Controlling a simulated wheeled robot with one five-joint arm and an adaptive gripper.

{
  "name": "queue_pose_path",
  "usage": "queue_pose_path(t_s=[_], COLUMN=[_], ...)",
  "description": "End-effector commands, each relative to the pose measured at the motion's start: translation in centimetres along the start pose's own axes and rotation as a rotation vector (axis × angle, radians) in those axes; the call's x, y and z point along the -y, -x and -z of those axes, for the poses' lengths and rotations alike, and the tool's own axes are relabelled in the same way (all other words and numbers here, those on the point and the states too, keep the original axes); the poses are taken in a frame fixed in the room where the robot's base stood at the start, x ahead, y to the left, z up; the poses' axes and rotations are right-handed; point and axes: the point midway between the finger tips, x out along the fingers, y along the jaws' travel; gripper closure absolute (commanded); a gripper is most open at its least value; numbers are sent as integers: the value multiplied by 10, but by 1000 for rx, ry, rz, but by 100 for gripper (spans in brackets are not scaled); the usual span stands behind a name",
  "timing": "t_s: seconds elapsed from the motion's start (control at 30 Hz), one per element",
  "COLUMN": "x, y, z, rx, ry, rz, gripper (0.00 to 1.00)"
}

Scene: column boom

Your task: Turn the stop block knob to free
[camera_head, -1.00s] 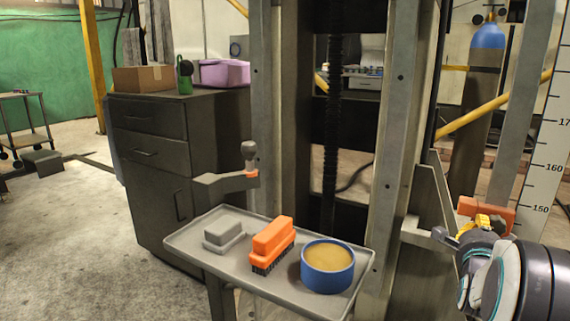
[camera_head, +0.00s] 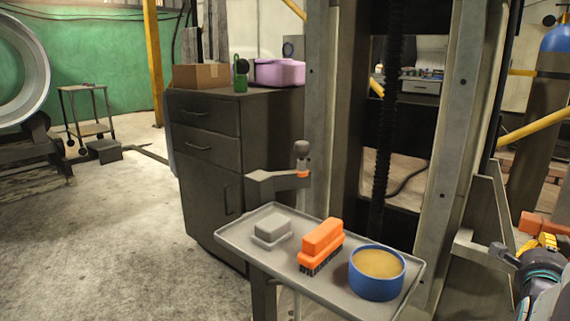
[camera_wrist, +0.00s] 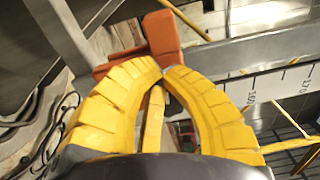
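An orange block (camera_head: 542,226), which looks like the stop block, is at the right edge of the head view, cut off by the frame. In the wrist view the orange block (camera_wrist: 162,37) is just beyond my fingertips. My gripper (camera_wrist: 163,71) has two ribbed yellow fingers whose tips come together in front of the block. The head view shows its yellow fingers (camera_head: 545,241) just below the block. I cannot make out the knob or its setting.
A grey tray (camera_head: 337,290) holds a grey block (camera_head: 272,229), an orange brush (camera_head: 321,245) and a blue tin (camera_head: 377,275). A bracket with a grey ball knob (camera_head: 301,148) stands behind it. A scale (camera_wrist: 265,92) is right of my fingers. Open floor lies left.

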Motion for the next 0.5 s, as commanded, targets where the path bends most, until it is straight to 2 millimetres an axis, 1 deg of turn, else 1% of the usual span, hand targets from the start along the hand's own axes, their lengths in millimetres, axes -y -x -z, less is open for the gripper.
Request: queue_pose_path(t_s=[0.07,0.17,0.5], x=[-2,-1,-1], y=[0,4,39], z=[0,0,0], rx=[1,1,0], ry=[-1,-1,-1], rz=[-3,-3,-3], gripper=[100,100,100])
